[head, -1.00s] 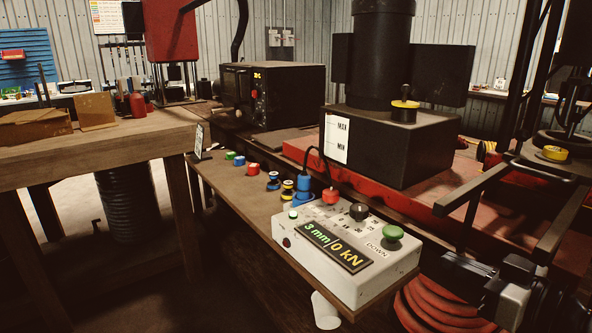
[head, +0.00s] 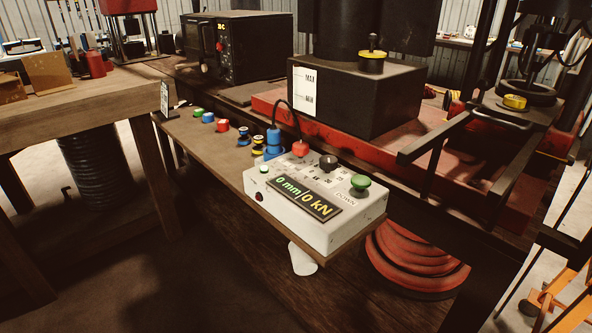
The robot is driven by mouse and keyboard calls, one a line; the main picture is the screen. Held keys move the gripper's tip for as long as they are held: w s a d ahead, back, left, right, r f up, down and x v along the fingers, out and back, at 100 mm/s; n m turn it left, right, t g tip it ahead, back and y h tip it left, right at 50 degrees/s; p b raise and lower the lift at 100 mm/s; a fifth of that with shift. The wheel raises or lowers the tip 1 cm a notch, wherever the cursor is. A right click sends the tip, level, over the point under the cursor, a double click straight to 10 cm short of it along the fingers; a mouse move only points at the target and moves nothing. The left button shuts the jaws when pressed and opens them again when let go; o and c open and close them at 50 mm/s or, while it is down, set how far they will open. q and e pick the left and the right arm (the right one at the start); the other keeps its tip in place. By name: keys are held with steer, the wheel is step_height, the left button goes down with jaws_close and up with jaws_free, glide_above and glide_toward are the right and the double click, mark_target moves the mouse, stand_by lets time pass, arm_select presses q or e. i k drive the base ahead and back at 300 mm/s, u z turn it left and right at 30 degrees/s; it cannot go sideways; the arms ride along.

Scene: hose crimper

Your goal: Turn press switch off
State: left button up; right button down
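The white control box (head: 300,221) stands on the end of the wooden shelf. Its lit display (head: 303,198) reads 0 mm and 0 kN. On top are a red knob (head: 300,148), a black rotary knob (head: 328,163) and a green mushroom button (head: 360,183) beside the word DOWN. A small green button (head: 264,170) and a dark red round part (head: 260,196) are at the box's left end. I cannot tell which of these is the press switch or read the small markings. Neither of my grippers is in view.
A red press bed with a black block (head: 365,95) stands behind the box. Coloured pieces, including a red one (head: 222,125), lie on the shelf at left. A wooden table (head: 90,110) is farther left. A red coiled hose (head: 415,260) lies below at right.

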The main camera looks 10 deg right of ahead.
mark_target(301, 149)
steer(key=u, duration=1.25)
steer(key=k, duration=0.7)
steer(key=z, duration=1)
